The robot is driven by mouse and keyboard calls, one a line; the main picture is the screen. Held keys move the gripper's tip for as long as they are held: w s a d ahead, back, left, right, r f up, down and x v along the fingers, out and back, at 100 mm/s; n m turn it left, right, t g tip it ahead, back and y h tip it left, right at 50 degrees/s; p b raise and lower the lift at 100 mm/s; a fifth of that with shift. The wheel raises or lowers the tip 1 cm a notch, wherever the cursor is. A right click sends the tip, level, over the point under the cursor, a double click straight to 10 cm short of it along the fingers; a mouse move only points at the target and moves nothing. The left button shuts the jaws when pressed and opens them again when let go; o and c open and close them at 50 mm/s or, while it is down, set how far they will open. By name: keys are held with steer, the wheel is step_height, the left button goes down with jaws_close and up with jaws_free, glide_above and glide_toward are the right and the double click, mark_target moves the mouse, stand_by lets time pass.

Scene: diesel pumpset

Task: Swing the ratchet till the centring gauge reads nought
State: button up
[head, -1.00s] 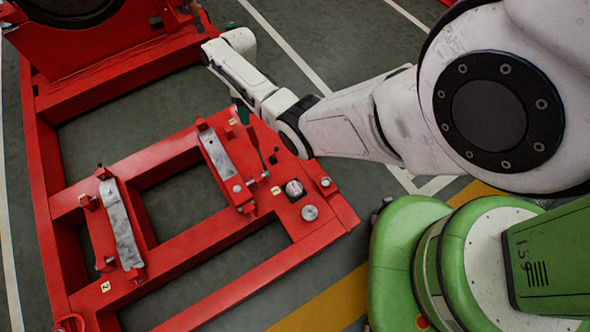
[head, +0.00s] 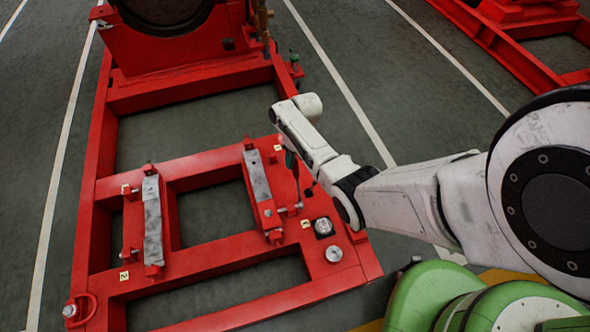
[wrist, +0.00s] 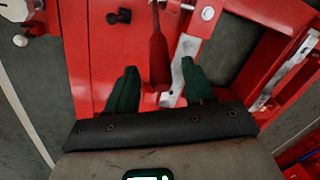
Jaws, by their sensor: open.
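A small round white-faced dial, likely the centring gauge (head: 324,226), sits on the right front corner of the red frame in the head view. Its reading is too small to make out. My gripper (head: 291,160) is low over the frame's right side, beyond the dial and partly hidden by my arm. In the wrist view my gripper (wrist: 160,84) is open, with dark green fingers apart. A dark red handle (wrist: 159,50), likely the ratchet, runs up the picture between and beyond the fingers. I cannot tell whether they touch it.
Two grey metal pads, left (head: 152,220) and right (head: 257,176), lie on the red frame (head: 200,284). A silver round cap (head: 334,253) is in front of the dial. A dark knob (wrist: 118,17) stands left of the handle. Open floor (head: 200,120) shows behind the pads.

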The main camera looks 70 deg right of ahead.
steer(key=b, duration=0.2)
glide_above(298, 184)
steer(key=w+d, duration=0.2)
steer(key=w, duration=0.1)
steer(key=f, duration=0.5)
steer(key=shift+s+d, duration=0.2)
steer(key=shift+s, duration=0.05)
steer(key=shift+c, duration=0.5)
jaws_close()
steer(key=shift+r, duration=0.1)
